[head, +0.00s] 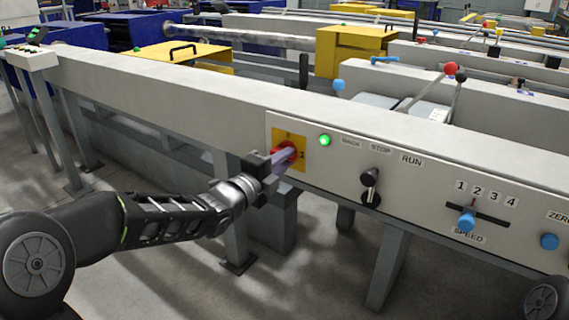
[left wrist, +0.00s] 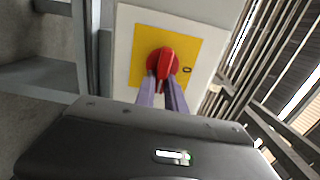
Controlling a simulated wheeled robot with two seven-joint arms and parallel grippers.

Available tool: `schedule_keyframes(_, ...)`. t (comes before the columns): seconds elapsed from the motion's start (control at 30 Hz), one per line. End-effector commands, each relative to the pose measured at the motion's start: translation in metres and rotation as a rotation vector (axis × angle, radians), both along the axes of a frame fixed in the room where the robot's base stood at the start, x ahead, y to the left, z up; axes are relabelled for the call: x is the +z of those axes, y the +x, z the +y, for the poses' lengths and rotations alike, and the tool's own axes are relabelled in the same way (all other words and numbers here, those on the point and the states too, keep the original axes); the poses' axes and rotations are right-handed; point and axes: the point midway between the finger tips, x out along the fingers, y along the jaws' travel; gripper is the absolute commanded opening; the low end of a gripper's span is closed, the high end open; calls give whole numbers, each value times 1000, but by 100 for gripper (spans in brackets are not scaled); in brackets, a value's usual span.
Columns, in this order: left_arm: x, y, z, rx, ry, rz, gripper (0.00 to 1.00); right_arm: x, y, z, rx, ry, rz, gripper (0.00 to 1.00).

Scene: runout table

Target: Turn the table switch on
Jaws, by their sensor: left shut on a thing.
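The table switch is a red rotary knob (head: 287,152) on a yellow plate (head: 277,137), set in the front panel of the runout table. In the left wrist view the red knob (left wrist: 162,65) sits in the middle of the yellow plate (left wrist: 193,45). My left gripper (head: 279,161) reaches it from the left, and its two purple fingers (left wrist: 162,88) are shut on the knob's handle. The fingers hide part of the knob. A green lamp (head: 324,140) right of the plate is lit. My right gripper is not in view.
Right of the switch on the panel are a black BACK/STOP/RUN lever (head: 370,187), a blue speed slider knob (head: 466,220) and a blue button (head: 549,241). Levers with red and blue knobs (head: 450,69) stand behind. Grey table legs (head: 387,268) stand below the panel.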

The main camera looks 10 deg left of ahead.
Motion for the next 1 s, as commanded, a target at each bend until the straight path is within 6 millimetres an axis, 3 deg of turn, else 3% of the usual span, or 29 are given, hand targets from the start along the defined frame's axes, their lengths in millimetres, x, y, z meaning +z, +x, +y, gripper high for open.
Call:
schedule_keyframes(0.23,-1,0,0,0,4,2,0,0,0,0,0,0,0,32)
schedule_keyframes(0.27,-1,0,0,0,4,2,16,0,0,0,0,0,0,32)
schedule_keyframes(0.5,-1,0,0,0,3,1,36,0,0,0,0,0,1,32)
schedule_keyframes(0.83,0,-3,1,0,1,0,36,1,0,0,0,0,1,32)
schedule_keyframes(1.0,2,-19,8,1,2,0,36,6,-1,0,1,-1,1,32)
